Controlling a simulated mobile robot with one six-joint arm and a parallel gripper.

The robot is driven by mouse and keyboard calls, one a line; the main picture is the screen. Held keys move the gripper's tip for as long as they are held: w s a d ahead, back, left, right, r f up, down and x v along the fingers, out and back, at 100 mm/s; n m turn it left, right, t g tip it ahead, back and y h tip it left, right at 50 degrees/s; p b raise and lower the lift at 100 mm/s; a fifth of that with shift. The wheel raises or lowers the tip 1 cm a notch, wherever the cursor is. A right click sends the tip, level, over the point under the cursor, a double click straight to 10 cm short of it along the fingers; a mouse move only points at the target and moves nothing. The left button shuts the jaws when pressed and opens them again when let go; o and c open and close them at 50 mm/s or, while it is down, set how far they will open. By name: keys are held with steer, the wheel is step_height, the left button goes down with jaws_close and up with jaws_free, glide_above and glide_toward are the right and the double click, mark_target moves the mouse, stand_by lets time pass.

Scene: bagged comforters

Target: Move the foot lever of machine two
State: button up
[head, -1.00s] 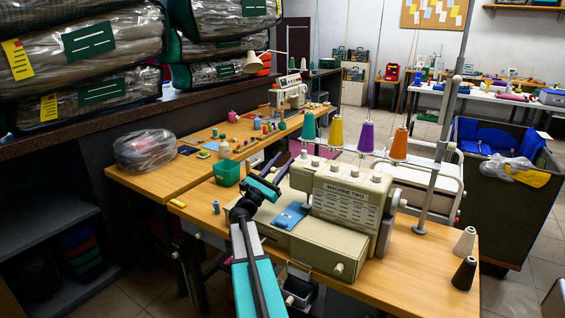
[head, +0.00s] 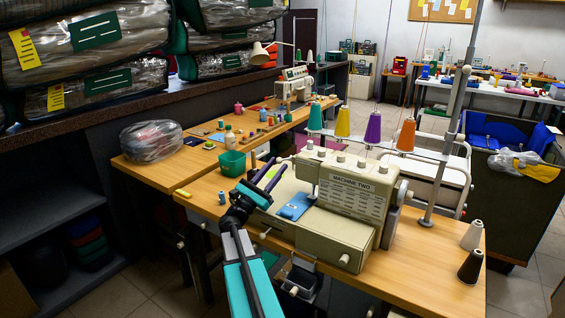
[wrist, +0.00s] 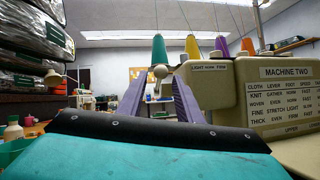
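Machine two (head: 350,195) is a cream sewing machine labelled MACHINE TWO on the near wooden table; its label plate also shows at the right of the wrist view (wrist: 286,92). My gripper (head: 268,168) is just left of the machine, above its bed, with two purple fingers apart and nothing between them.
Thread cones (head: 373,128) stand behind the machine beside a metal pole (head: 452,120). A green bin (head: 232,163) is left of my gripper, and a blue cloth (head: 296,206) lies on the machine bed. A bagged bundle (head: 152,141) sits on the left table.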

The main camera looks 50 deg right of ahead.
steer(key=shift+b+v, duration=0.35)
steer(key=shift+v, duration=2.75)
steer(key=shift+c, duration=0.3)
